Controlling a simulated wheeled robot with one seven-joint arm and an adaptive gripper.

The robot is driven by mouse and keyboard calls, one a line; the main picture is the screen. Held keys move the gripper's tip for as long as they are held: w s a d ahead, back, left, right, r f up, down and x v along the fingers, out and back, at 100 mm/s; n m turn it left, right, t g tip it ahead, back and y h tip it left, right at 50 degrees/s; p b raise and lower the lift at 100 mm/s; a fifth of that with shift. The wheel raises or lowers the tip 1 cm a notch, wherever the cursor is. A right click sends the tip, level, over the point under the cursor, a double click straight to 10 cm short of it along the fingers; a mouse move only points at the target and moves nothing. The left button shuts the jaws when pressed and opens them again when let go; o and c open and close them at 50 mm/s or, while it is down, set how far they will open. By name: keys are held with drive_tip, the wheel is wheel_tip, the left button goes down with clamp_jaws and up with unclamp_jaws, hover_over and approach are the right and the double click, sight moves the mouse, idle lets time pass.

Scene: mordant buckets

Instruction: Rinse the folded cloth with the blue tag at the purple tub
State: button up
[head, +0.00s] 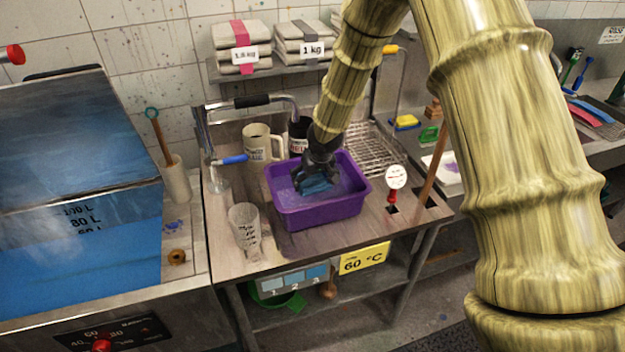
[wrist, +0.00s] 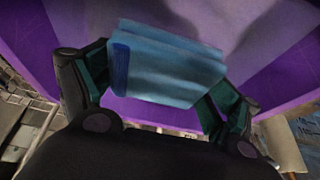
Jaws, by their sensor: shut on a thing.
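The purple tub (head: 322,213) stands on the wooden worktop in the middle of the head view, and its purple wall fills much of the wrist view (wrist: 45,40). My gripper (head: 312,178) reaches down into the tub from above. It is shut on a folded blue cloth (wrist: 165,65), which sits between its two fingers in the wrist view. The cloth also shows in the head view (head: 316,185), inside the tub's rim. A darker blue strip (wrist: 120,70) runs along the cloth's left edge. I cannot tell whether the cloth touches the tub's bottom.
A clear glass (head: 245,230) stands left of the tub. A cream mug (head: 262,143) and a dark mug (head: 299,135) stand behind it. A large blue vat (head: 80,190) stands at far left. A wire rack (head: 372,150) lies behind right.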

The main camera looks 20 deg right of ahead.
sight(313, 177)
drive_tip(key=shift+r+p, duration=1.9)
drive_tip(key=shift+r, duration=0.9)
idle(1.2)
wheel_tip(313, 177, up, 5)
drive_tip(key=p, duration=0.3)
drive_tip(key=shift+p, duration=0.3)
